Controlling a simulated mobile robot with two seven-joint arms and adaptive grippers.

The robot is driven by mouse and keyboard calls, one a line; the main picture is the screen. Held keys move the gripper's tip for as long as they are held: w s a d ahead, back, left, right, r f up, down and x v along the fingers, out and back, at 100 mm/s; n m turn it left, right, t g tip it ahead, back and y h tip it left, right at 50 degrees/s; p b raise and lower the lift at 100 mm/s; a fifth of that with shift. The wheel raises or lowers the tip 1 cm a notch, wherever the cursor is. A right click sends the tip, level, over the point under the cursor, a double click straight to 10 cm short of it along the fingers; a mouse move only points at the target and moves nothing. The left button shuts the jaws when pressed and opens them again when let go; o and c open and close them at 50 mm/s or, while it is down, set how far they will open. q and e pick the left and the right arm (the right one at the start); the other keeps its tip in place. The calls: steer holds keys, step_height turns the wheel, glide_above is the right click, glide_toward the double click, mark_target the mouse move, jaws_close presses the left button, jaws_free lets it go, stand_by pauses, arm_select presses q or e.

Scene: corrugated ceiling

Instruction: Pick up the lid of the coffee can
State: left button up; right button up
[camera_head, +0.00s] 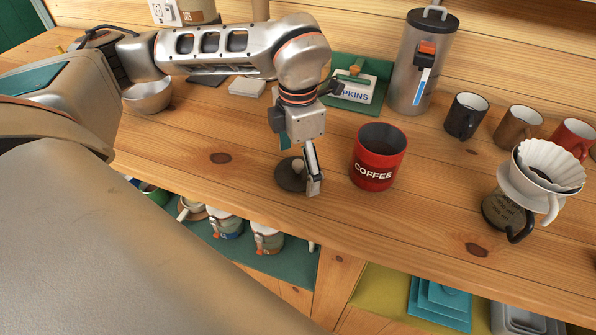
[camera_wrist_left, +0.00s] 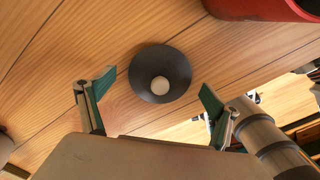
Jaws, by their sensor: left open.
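The dark round coffee can lid (camera_head: 287,178) with a pale knob lies flat on the wooden counter, left of the red coffee can. My left gripper (camera_head: 303,180) is above the lid, pointing down, and partly hides it. In the left wrist view the lid (camera_wrist_left: 148,85) lies beyond and between the two open fingertips (camera_wrist_left: 155,88), with its knob toward the camera and nothing held. The red can (camera_head: 377,158), marked COFFEE, stands upright and uncovered; its edge also shows in the left wrist view (camera_wrist_left: 262,8). My right gripper is not in view.
A coffee dripper with a paper filter (camera_head: 545,170) on a carafe stands to the right. Several mugs (camera_head: 466,116), a metal dispenser (camera_head: 423,65) and a napkin holder (camera_head: 355,88) stand farther back. A metal bowl (camera_head: 148,95) is at left. Mugs sit on a shelf below the counter's front edge.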

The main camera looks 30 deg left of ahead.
arm_select(q)
steer(key=shift+s, duration=0.1)
steer(key=c, duration=1.8)
steer(key=shift+s+f, duration=0.1)
steer(key=c, duration=0.4)
